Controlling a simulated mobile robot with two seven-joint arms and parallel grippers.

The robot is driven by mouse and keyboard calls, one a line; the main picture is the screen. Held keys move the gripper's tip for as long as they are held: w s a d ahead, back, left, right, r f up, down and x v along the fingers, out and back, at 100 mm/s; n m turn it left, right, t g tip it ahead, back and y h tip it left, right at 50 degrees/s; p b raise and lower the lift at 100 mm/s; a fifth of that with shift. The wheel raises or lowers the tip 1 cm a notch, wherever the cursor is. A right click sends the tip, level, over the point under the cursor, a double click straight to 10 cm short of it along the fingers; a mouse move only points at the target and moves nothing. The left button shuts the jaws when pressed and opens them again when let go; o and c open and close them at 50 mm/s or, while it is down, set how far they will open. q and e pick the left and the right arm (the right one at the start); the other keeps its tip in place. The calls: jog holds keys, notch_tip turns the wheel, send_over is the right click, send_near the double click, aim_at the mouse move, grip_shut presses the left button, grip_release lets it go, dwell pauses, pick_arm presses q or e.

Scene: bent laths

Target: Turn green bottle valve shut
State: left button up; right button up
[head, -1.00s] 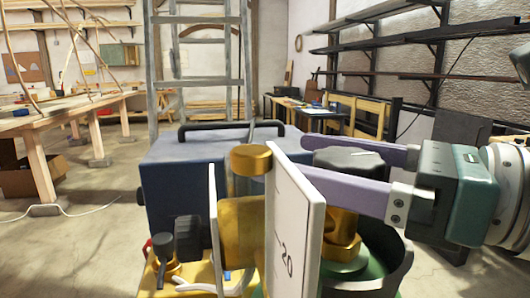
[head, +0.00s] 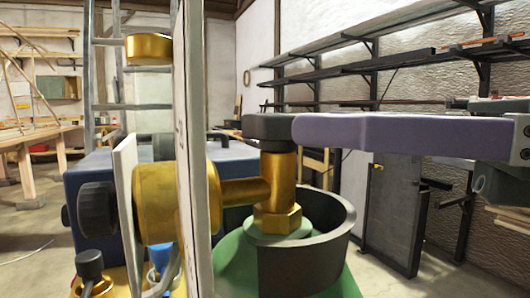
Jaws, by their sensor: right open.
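The green bottle (head: 330,284) stands at the bottom centre, only its top in view inside a dark open collar (head: 305,262). A brass valve (head: 280,195) rises from it, with a black hand knob (head: 270,127) on top. My right gripper (head: 302,129) comes in from the right, its purple fingers level with the knob. I see them side-on, one hiding the other. The near fingertip is beside the knob's right side; I cannot tell whether it touches. The gripper is open. My left gripper is not in view.
A brass regulator (head: 165,200) joins the valve's left side. A white gauge plate (head: 196,150), nearly edge-on, stands close in front and hides part of it. A blue box (head: 85,175) stands behind at the left. Dark wall shelves (head: 385,62) are at the right.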

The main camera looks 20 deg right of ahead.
jog(key=shift+s+d, duration=0.5)
